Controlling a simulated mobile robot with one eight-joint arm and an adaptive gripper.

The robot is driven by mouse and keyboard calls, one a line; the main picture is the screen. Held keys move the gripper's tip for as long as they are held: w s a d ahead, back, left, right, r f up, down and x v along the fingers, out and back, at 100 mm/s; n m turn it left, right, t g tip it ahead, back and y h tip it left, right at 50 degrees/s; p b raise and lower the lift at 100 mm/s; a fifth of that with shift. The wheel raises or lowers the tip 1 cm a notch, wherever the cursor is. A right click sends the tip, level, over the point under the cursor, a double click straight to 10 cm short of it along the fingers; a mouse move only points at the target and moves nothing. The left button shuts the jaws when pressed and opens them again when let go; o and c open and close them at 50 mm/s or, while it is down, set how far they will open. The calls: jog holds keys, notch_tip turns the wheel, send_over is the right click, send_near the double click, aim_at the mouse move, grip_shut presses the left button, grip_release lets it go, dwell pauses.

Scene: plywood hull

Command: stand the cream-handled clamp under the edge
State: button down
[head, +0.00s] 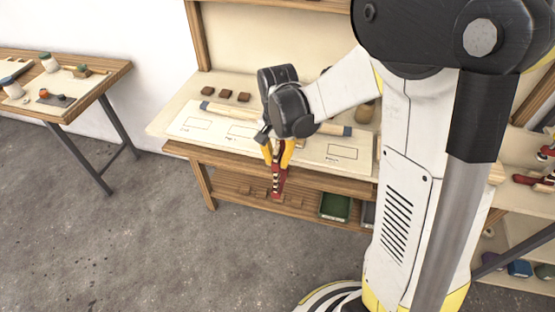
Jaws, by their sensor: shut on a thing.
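My gripper (277,158) points down at the front edge of the workbench (335,180). Its orange fingers are shut on a red clamp (278,183) with pale parts, which I take for the cream-handled clamp. The clamp hangs roughly upright in front of the bench edge, seen against the lower shelf. The fingers cover its upper part. I cannot tell whether it touches the edge.
A long board with drawn rectangles (197,125) lies on the bench, with several brown blocks (226,95) behind. A green bin (335,207) stands on the lower shelf. A side table (108,78) is at left, shelving at right. The floor at front left is clear.

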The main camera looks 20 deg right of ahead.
aim_at(282, 146)
jog(key=shift+w, duration=0.15)
jog(key=shift+w+d, duration=0.65)
jog(key=shift+w, duration=0.2)
jog(key=shift+w+d, duration=0.6)
jog(key=shift+w, duration=0.2)
jog(key=shift+w+d+b, duration=0.2)
jog(key=shift+w+d, duration=0.55)
jog(key=shift+w, duration=0.25)
jog(key=shift+w+d+b, duration=0.2)
jog(key=shift+w+d, duration=0.55)
jog(key=shift+w, duration=0.25)
jog(key=c, duration=1.4)
grip_release()
